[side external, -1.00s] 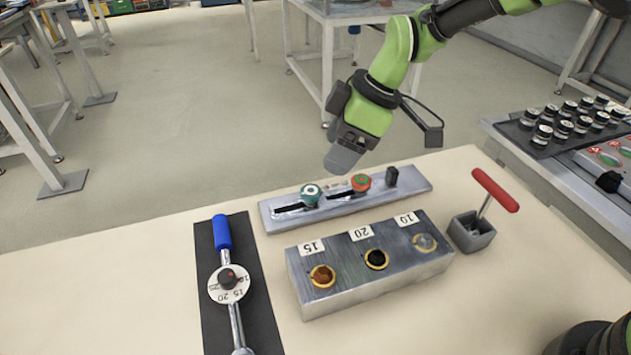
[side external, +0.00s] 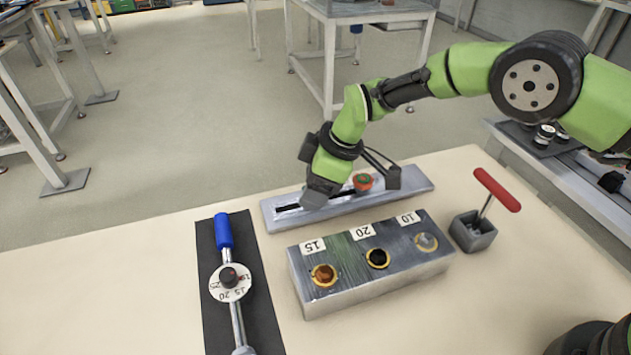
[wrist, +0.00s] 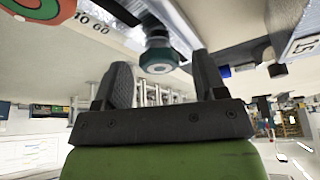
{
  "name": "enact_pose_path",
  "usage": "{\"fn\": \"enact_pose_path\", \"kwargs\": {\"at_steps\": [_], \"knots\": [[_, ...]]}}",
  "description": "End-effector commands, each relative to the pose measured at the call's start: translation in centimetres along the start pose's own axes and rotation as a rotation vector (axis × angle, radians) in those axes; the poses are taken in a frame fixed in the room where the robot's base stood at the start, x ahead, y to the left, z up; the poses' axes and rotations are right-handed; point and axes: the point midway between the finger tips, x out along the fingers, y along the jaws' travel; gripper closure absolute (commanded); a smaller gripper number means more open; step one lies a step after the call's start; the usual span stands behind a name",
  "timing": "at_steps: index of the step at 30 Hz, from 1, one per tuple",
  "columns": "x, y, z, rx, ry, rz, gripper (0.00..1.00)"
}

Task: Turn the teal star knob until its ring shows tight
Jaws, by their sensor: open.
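The teal star knob (wrist: 159,57) shows in the wrist view as a teal and white disc with a dark stem, on the slotted grey track plate. My gripper (wrist: 163,75) is open, with a finger to each side of the knob in that picture and a gap on both sides. In the side view my gripper (side external: 318,192) is low over the left part of the track plate (side external: 420,183) and hides the teal knob. I cannot read the knob's ring.
In front is a metal block (side external: 345,290) with sockets labelled 15, 20 and 10. A torque wrench (side external: 236,310) lies left; a red-handled lever (side external: 497,189) stands right.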

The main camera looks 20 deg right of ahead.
Motion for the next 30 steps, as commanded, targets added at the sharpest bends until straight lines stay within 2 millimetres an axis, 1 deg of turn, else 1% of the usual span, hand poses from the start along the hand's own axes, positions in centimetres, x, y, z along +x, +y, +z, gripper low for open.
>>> {"fn": "enact_pose_path", "kwargs": {"at_steps": [5, 6, 8, 9, 11, 12, 18, 23, 30], "knots": [[-0.01, -0.01, 0.0, 0.0, 0.0, 0.0, 0.35], [-0.01, -0.01, 0.0, 0.0, 0.0, 0.0, 0.44], [-0.02, -0.01, 0.0, 0.0, 0.0, 0.0, 0.58], [-0.02, -0.01, 0.0, 0.0, 0.0, 0.0, 0.67], [-0.02, -0.01, 0.01, 0.0, 0.0, 0.0, 0.81], [-0.02, -0.01, 0.01, 0.0, 0.0, -0.001, 0.85], [-0.03, -0.03, 0.02, 0.009, -0.001, 0.002, 0.85], [-0.04, -0.06, 0.03, 0.05, -0.002, 0.02, 0.85], [-0.03, -0.19, 0.03, 0.191, -0.005, 0.078, 0.85]]}}
